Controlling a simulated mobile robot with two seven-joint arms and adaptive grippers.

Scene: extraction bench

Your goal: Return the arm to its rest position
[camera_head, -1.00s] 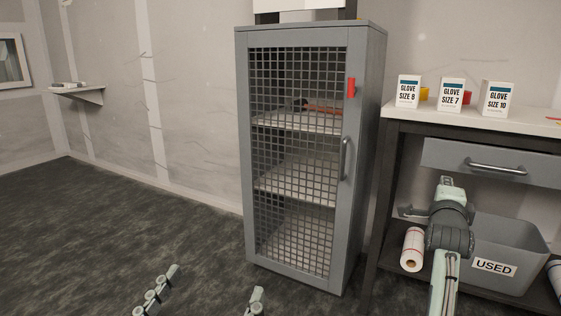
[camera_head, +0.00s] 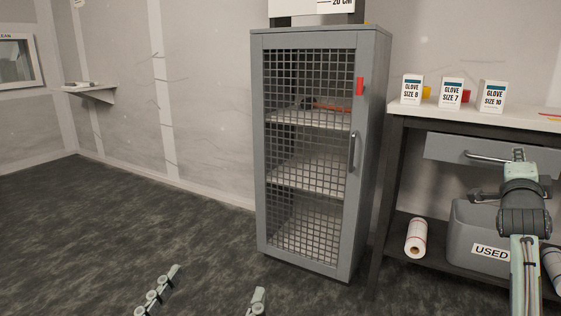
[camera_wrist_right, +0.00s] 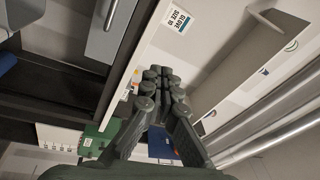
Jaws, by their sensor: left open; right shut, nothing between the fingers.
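My right arm (camera_head: 525,215) comes up from the bottom right in the head view, in front of the drawer and the grey bin. Its fingertips cannot be made out there. In the right wrist view my right gripper (camera_wrist_right: 163,78) has its dark fingers together with nothing between them. My left gripper (camera_head: 217,281) shows at the bottom of the head view as two separate pale fingers. They are spread wide and empty, over the dark floor. The rest of the left arm is out of view.
A grey mesh-door cabinet (camera_head: 257,150) stands shut in the middle. The bench (camera_head: 480,119) at right carries glove boxes (camera_head: 451,93). Under it are a drawer (camera_head: 445,149), a bin marked USED (camera_head: 470,225) and a white roll (camera_head: 416,238). The floor (camera_head: 110,220) at left is clear.

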